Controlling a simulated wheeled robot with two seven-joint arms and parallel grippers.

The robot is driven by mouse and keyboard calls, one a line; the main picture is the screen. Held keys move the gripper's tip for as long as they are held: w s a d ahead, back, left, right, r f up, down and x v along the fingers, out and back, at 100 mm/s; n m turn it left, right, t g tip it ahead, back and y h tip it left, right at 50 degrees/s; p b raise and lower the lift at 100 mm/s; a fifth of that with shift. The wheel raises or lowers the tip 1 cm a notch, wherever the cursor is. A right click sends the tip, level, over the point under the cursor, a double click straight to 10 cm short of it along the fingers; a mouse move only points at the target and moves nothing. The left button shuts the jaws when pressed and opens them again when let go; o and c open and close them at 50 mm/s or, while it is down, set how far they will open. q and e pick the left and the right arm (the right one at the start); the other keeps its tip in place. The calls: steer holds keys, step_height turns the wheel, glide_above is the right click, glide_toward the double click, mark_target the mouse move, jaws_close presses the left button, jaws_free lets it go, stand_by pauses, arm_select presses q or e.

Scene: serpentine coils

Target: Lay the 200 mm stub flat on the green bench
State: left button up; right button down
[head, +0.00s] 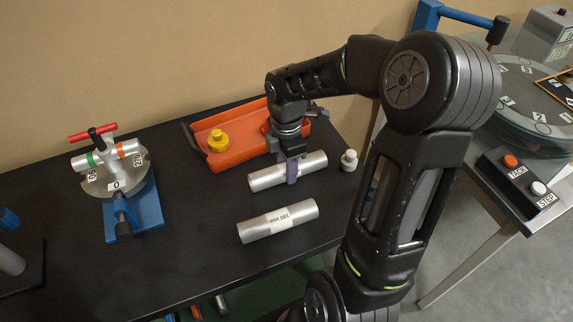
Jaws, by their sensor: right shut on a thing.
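My right gripper (291,172) is shut around the middle of a plain silver tube (264,180). Its fingers cover the middle, so no length label shows on it. The tube lies level, at or just above the black table top; I cannot tell whether it touches. A dark green surface (262,291) shows low down, below the table's front edge, partly hidden by my arm. My left gripper is out of view.
An orange tray (238,148) with a yellow knobbed piece (218,140) stands behind the tubes. A blue-based bending fixture (146,206) stands left. A round dial table (520,105) and button box (518,182) are right.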

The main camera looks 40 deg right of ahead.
steer(key=c, duration=0.7)
jaws_free()
step_height(320, 180, up, 8)
steer(key=shift+f+b, duration=0.1)
steer(key=shift+b, duration=0.3)
